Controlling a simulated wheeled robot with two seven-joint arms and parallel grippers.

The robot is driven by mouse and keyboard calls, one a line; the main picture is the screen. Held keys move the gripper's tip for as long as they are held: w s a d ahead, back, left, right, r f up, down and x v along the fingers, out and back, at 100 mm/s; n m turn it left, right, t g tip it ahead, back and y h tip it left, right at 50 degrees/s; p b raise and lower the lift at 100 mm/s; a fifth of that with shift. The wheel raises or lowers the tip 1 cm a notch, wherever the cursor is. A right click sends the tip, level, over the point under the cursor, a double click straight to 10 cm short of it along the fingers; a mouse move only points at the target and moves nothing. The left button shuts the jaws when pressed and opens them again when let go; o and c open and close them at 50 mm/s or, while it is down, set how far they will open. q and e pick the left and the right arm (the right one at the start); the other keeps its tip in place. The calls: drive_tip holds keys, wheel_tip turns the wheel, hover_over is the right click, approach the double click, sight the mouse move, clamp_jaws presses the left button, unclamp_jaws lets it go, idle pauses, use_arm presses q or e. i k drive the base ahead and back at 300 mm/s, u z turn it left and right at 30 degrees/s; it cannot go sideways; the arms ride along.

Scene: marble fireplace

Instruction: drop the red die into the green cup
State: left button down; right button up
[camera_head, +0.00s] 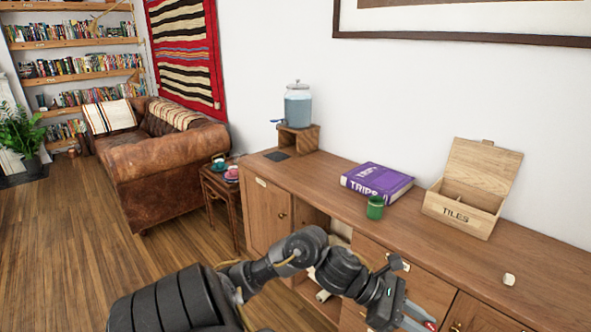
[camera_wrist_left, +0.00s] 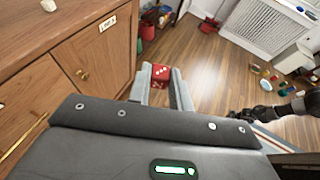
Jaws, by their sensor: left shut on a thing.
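The red die (camera_wrist_left: 161,73) with white pips sits between the two fingers of my left gripper (camera_wrist_left: 167,88) in the left wrist view. The gripper is shut on it. In the head view my left gripper (camera_head: 416,318) is at the bottom edge, low in front of the cabinet, and a bit of the red die (camera_head: 430,325) shows at its tips. The green cup (camera_head: 375,209) stands upright on the cabinet top, above and left of the gripper in the picture. A dark arm, probably my right one, shows at the right of the wrist view; its fingers are unclear.
On the wooden cabinet (camera_head: 330,180) stand a purple book (camera_head: 377,180) behind the cup, an open tile box (camera_head: 470,195) to its right, a small white object (camera_head: 509,279) near the front edge, and a water dispenser (camera_head: 298,105). Cabinet top between box and white object is clear.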

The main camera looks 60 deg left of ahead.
sight(374, 215)
drive_tip(key=u, duration=0.05)
drive_tip(key=k, duration=0.3)
drive_tip(key=u, duration=1)
drive_tip(key=i, duration=1.4)
drive_tip(key=z, duration=0.35)
